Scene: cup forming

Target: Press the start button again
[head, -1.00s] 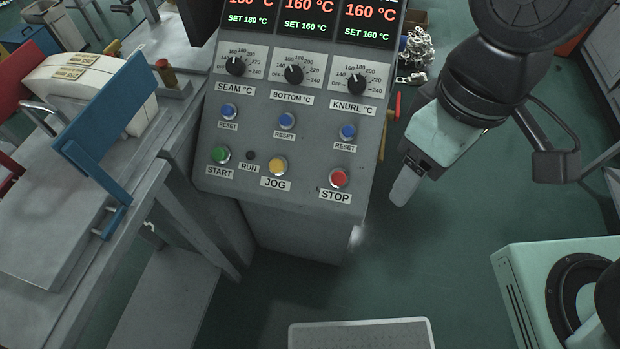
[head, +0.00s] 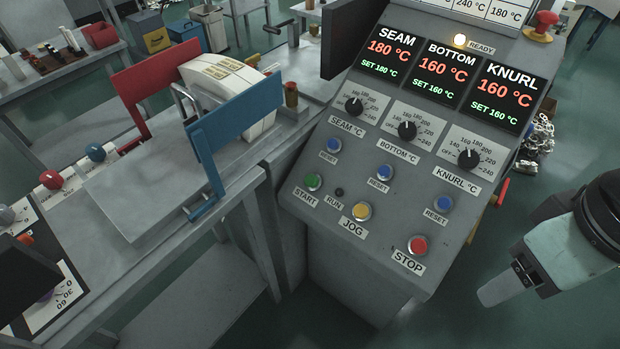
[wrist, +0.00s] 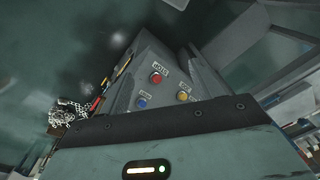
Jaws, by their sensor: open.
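The green START button (head: 313,182) is at the lower left of the sloped grey control panel (head: 330,240). The RUN lamp (head: 339,192) beside it is dark. The yellow JOG button (head: 362,211) and red STOP button (head: 417,245) sit to its right. My gripper (head: 491,293) is at the right of the head view, off the panel's right side, apart from the buttons and empty. The wrist view shows the STOP button (wrist: 156,77) and JOG button (wrist: 183,96); START does not show there.
Three blue RESET buttons, including one under KNURL (head: 443,203), and three black knobs stand above. The READY lamp (head: 460,41) is lit. A red mushroom button (head: 545,22) tops the panel's right. A bench with a blue bracket (head: 238,118) adjoins on the left.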

